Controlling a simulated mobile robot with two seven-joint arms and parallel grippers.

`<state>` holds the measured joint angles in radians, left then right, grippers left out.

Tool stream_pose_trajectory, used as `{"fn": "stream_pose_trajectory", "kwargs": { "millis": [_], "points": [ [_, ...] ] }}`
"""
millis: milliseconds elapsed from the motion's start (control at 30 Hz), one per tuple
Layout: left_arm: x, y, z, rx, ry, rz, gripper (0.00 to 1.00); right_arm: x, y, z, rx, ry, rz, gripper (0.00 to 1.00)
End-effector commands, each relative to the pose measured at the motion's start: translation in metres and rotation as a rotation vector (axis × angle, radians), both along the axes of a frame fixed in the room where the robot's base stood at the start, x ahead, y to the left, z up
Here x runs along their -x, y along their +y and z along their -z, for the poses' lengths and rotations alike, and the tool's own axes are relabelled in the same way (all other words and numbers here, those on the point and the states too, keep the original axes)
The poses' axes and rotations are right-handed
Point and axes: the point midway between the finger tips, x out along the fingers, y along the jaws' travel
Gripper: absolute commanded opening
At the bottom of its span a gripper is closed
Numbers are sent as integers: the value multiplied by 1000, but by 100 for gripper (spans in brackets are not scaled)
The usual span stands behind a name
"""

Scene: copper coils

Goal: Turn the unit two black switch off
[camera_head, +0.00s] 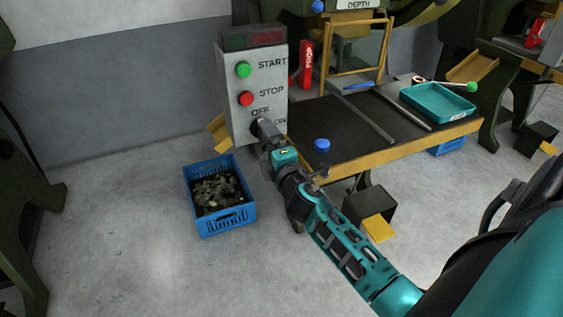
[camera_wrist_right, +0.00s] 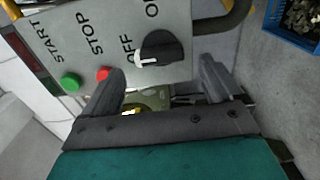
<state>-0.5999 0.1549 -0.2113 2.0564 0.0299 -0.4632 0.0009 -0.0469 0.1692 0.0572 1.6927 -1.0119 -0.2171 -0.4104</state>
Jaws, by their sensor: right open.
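The grey control box (camera_head: 240,75) stands at the left end of the work table, with a green START button (camera_head: 243,69), a red STOP button (camera_head: 246,98) and OFF and ON lettering below. The black switch (camera_wrist_right: 163,47) is a round knob beside this lettering. Its white mark lies on the side by OFF in the right wrist view. My right gripper (camera_head: 264,130) is at the lower part of the box and partly hides the switch in the head view. In the right wrist view the right gripper (camera_wrist_right: 160,78) is open and empty, with the knob beyond its fingertips. My left gripper is not in view.
A blue crate (camera_head: 229,220) of small metal pieces stands on the floor below the box. A blue knob (camera_head: 322,145) is at the table's (camera_head: 375,157) front edge. A teal tray (camera_head: 435,101) lies on the table.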

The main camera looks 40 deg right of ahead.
Motion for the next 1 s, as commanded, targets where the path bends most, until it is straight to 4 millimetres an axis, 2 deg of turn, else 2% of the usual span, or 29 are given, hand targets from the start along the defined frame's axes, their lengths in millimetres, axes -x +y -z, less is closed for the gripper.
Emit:
{"fn": "stream_pose_trajectory", "kwargs": {
  "millis": [33,200,400,633,1000],
  "points": [
    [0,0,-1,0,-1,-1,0,12,3,1,-2,3,0,93],
    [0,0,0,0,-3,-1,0,47,11,1,-1,3,0,93],
    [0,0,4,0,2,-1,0,79,19,2,-2,3,0,93],
    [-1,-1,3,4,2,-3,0,94,23,1,2,1,0,93],
    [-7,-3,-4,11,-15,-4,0,95,23,0,2,0,-1,93]
  ]
}}
